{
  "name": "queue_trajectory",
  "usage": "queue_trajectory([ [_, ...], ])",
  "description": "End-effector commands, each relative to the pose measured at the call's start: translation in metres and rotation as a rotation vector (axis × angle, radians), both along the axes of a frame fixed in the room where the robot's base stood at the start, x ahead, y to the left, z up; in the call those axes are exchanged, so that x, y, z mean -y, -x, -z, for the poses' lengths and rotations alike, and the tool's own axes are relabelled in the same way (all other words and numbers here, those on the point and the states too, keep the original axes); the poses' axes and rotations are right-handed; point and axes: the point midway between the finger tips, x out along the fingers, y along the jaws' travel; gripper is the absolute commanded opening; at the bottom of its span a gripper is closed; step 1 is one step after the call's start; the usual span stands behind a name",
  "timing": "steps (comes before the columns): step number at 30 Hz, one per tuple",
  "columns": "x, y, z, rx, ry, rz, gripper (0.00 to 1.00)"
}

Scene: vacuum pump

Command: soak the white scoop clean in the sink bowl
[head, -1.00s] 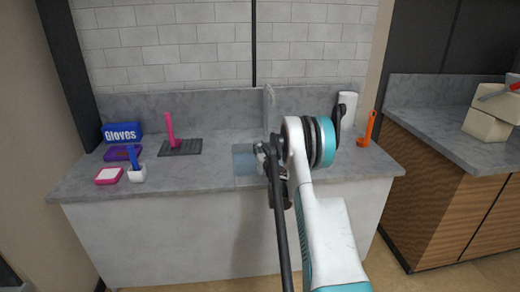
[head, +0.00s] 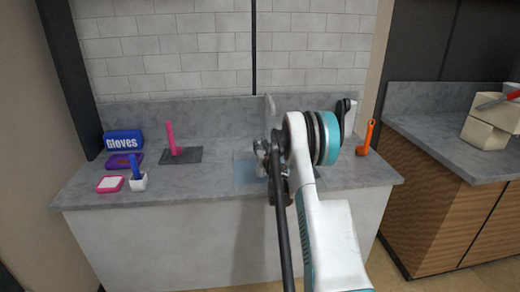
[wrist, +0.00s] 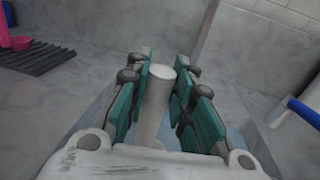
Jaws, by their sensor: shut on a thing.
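My gripper (wrist: 158,98) is shut on the pale upright handle of the white scoop (wrist: 152,112), with a teal finger pad on each side. The scoop's lower end is hidden behind my wrist. In the head view my gripper (head: 262,152) is over the sink bowl (head: 247,173), largely covered by my arm. The bluish bowl also shows around my fingers in the wrist view (wrist: 225,128). I cannot tell whether the scoop touches the water.
The faucet (head: 269,106) stands behind the sink. At left are a pink scoop (head: 171,137) on a dark mat (head: 190,156), a gloves box (head: 123,141), a purple tray (head: 117,162), a pink tray (head: 110,184) and a blue-handled item (head: 134,165). An orange scoop (head: 367,139) stands at right.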

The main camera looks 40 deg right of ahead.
Motion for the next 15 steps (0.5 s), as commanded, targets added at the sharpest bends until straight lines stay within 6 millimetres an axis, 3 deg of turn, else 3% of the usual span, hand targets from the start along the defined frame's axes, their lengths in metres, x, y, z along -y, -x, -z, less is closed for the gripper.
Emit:
queue_trajectory([
  [15, 0.0, 0.0, -0.039, 0.0, 0.0, 0.0, 0.0],
])
